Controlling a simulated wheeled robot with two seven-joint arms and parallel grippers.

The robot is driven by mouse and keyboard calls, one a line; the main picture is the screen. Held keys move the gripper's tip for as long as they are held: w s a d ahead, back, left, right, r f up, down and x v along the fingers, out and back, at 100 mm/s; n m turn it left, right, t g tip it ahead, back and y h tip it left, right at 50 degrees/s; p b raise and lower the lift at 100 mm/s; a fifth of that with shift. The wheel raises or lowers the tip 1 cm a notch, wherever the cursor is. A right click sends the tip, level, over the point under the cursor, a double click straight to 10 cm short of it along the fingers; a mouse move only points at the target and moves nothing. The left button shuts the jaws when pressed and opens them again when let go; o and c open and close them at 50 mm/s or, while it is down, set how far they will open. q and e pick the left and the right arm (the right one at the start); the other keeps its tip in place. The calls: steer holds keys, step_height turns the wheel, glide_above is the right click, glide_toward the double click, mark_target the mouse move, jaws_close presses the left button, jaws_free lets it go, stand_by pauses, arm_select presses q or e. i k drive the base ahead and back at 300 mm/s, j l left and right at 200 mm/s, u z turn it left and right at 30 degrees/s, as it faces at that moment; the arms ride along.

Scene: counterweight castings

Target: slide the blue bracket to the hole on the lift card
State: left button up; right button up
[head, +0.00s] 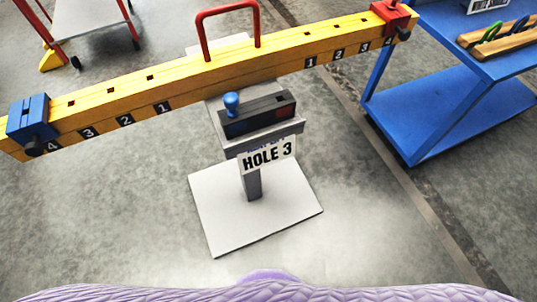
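The blue bracket (28,120) sits around the left end of the yellow beam (200,78), next to the printed number 4. It has a dark knob (34,148) on its front. The lift card (267,155) reads "HOLE 3" and hangs on the front of the grey stand; its upper line is partly hidden. The left half of the beam is numbered 4, 3, 2, 1 from its end inward, with small square holes along its top. Neither of my grippers is in view.
A red bracket (393,16) sits near the beam's right end, by its number 4. A red handle (230,28) rises from mid-beam. A dark box with a blue knob (231,103) tops the stand. A blue cart (440,110) stands right, a red-framed cart (90,17) at back left.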

mark_target(27, 125)
steer(key=u, duration=1.8)
